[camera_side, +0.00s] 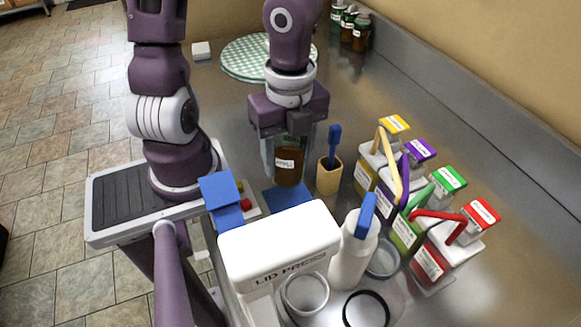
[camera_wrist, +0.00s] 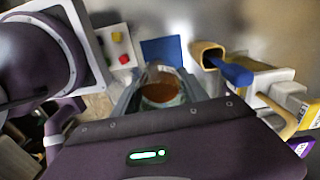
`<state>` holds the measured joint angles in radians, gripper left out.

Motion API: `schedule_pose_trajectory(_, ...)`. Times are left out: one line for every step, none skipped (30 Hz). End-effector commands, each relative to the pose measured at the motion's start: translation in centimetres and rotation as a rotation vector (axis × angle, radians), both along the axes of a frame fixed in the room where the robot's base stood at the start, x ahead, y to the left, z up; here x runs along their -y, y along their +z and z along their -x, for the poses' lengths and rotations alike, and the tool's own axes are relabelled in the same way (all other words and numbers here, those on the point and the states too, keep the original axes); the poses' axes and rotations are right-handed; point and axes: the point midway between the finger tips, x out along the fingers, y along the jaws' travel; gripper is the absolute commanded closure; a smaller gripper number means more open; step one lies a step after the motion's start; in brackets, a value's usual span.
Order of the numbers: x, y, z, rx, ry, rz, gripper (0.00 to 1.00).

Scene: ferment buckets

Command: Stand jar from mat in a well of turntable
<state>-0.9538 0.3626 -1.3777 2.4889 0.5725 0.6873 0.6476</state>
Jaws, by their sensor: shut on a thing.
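The jar (camera_side: 289,165) has brown contents and a white label. My gripper (camera_side: 285,160) is shut on the jar, a finger on each side, and holds it upright. In the wrist view the jar (camera_wrist: 160,88) shows from above between the fingers (camera_wrist: 160,95). The blue mat (camera_side: 288,196) lies just by the jar's base; I cannot tell whether they touch. The mat also shows in the wrist view (camera_wrist: 161,50). What seems to be the turntable (camera_side: 337,302), with round ring-like wells, is at the bottom, partly hidden by the lid press.
The white lid press (camera_side: 280,247) stands between jar and turntable. A white bottle (camera_side: 353,255) with a blue top and a tan holder (camera_side: 329,178) with a blue-handled tool stand nearby. Several handled, colour-topped containers (camera_side: 408,233) line the right. A green checked round cloth (camera_side: 242,58) lies behind.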

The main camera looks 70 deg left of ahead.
Motion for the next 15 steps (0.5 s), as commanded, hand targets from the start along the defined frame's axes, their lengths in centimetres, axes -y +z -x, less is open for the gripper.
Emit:
schedule_pose_trajectory(0.3,0.3,0.1,-0.012,-0.011,0.012,1.00)
schedule_pose_trajectory(0.3,0.5,0.2,-0.014,-0.013,0.010,1.00)
schedule_pose_trajectory(0.3,0.8,0.2,-0.013,-0.013,0.009,1.00)
schedule_pose_trajectory(0.2,1.0,0.1,-0.011,-0.011,0.008,1.00)
schedule_pose_trajectory(0.2,1.2,0.1,-0.007,-0.010,0.008,1.00)
schedule_pose_trajectory(0.1,1.5,0.0,-0.001,-0.007,0.008,1.00)
schedule_pose_trajectory(0.1,1.7,-0.2,0.005,-0.004,0.008,1.00)
schedule_pose_trajectory(0.1,1.8,-0.2,0.008,-0.002,0.008,1.00)
schedule_pose_trajectory(0.2,1.9,-0.4,0.014,-0.001,0.008,1.00)
schedule_pose_trajectory(0.5,2.0,-0.6,0.016,0.000,0.007,1.00)
schedule_pose_trajectory(0.9,2.0,-0.7,0.017,-0.002,0.009,1.00)
schedule_pose_trajectory(1.8,2.0,-1.0,0.015,-0.003,0.010,1.00)
schedule_pose_trajectory(2.6,2.0,-1.2,0.014,-0.006,0.012,1.00)
schedule_pose_trajectory(3.5,1.9,-1.4,0.012,-0.008,0.012,1.00)
schedule_pose_trajectory(4.8,1.7,-1.7,0.011,-0.009,0.012,1.00)
